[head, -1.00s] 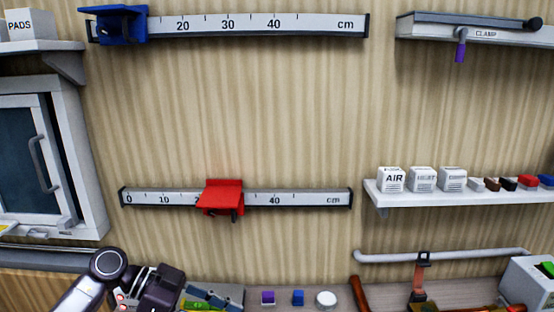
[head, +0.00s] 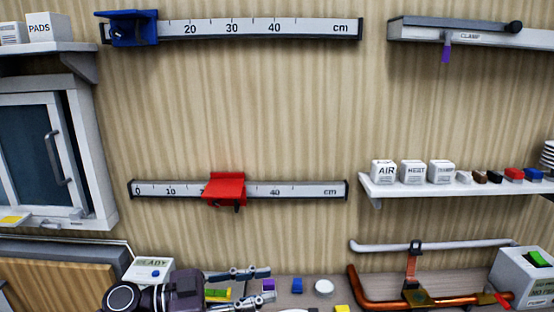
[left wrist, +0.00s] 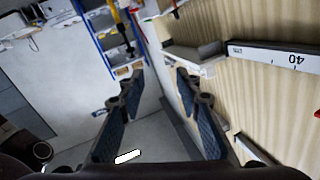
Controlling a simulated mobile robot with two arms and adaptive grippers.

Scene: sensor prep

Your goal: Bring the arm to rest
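My left gripper (head: 250,274) is low in the head view, in front of the workbench and pointing right, with nothing in it. In the left wrist view its two dark, blue-padded fingers (left wrist: 160,84) stand wide apart with only floor and wall between them. My left arm comes in at the bottom left, and most of it is cut off by the frame. My right gripper shows in neither view.
Rulers with a blue slider (head: 133,27) and a red slider (head: 224,188) hang on the wall. A purple block (head: 268,285), a blue block (head: 297,285) and a white disc (head: 324,287) lie near the gripper. Copper pipe (head: 380,299) stands to the right.

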